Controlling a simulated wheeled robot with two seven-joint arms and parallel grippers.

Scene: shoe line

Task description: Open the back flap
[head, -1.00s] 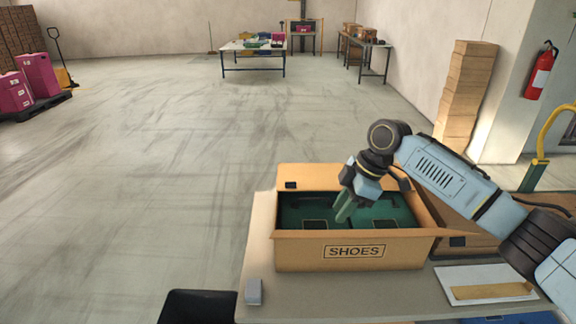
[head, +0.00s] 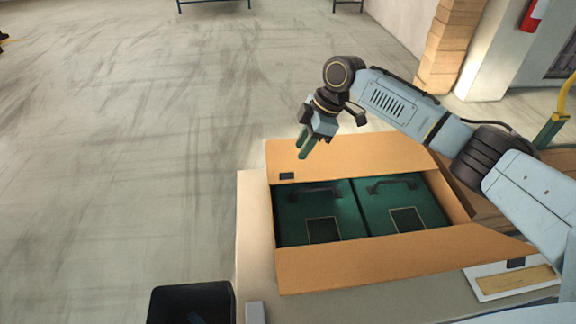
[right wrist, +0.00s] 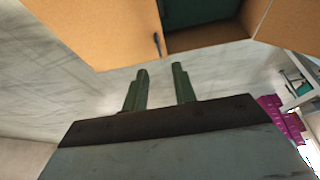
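The cardboard shoe box (head: 380,258) stands on the table in the head view, with its top open. Its back flap (head: 355,157) stands up and leans back from the far rim, with a small dark tab near its left end. The flap also shows as a cardboard panel at upper left in the right wrist view (right wrist: 100,30). Two green cases (head: 345,225) with dark handles lie inside. My right gripper (head: 303,148) is at the flap's upper left edge in the head view, empty, its green fingers apart in the right wrist view (right wrist: 160,75). Contact with the flap cannot be told. My left gripper is out of view.
A black bin (head: 190,303) stands left of the table (head: 250,215). A small grey block (head: 256,311) lies at the table's front left. A white sheet with a tan strip (head: 512,281) lies right of the box. Open floor is behind and left.

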